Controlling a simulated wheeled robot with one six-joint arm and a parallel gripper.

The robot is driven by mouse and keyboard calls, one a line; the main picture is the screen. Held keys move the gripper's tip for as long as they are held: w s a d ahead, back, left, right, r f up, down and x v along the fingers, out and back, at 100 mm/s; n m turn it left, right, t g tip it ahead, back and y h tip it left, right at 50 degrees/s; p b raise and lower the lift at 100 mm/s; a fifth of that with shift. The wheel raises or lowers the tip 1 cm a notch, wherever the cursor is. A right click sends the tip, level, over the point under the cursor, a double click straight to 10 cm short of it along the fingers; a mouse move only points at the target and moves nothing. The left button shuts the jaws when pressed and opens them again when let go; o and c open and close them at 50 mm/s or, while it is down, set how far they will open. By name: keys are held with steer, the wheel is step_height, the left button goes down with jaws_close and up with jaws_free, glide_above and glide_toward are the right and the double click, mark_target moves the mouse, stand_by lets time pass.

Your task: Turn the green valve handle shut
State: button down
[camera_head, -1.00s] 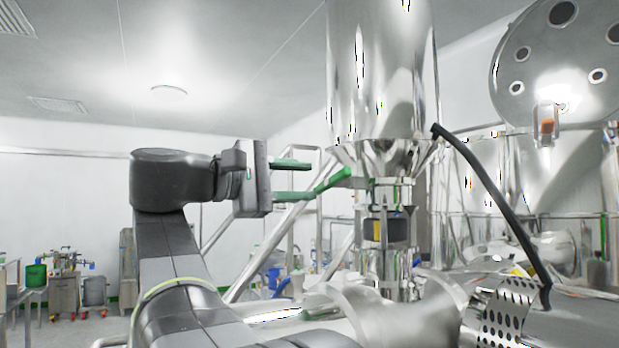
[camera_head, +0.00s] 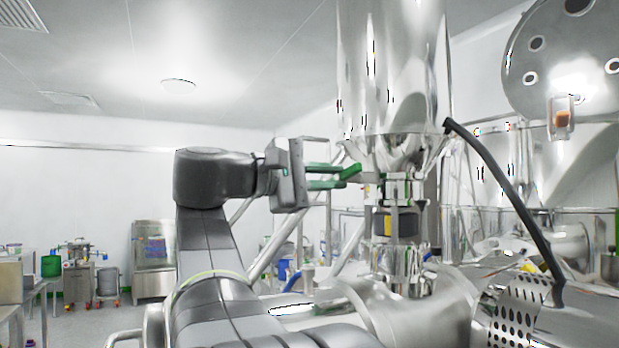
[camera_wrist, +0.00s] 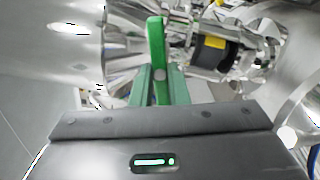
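The green valve handle (camera_head: 351,171) sticks out to the left of the steel valve fitting under the tall vessel. In the wrist view the handle (camera_wrist: 157,45) stands upright in the picture, with its lower part between the two green fingers. My gripper (camera_head: 335,177) reaches it from the left, and its fingers lie close above and below the handle. In the wrist view my gripper (camera_wrist: 159,88) has a finger against each side of the handle, with no clear gap. The fingers hide part of the handle.
The polished vessel (camera_head: 392,70) rises just above the handle. A dark clamp with a yellow label (camera_head: 392,224) sits below it. A black hose (camera_head: 505,200) curves down at the right. Slanted steel tubes stand behind my gripper.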

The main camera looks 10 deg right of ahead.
steer(key=shift+m+b, duration=1)
steer(key=shift+m, duration=0.7)
steer(key=c, duration=1.4)
jaws_free()
steer(key=shift+a, duration=0.1)
steer(key=b+v, duration=0.2)
steer(key=v, duration=1.1)
steer(key=shift+a, duration=0.3)
steer(key=shift+d, duration=0.1)
steer(key=p+x, duration=0.2)
steer(key=x, duration=1.1)
steer(key=shift+d, duration=0.35)
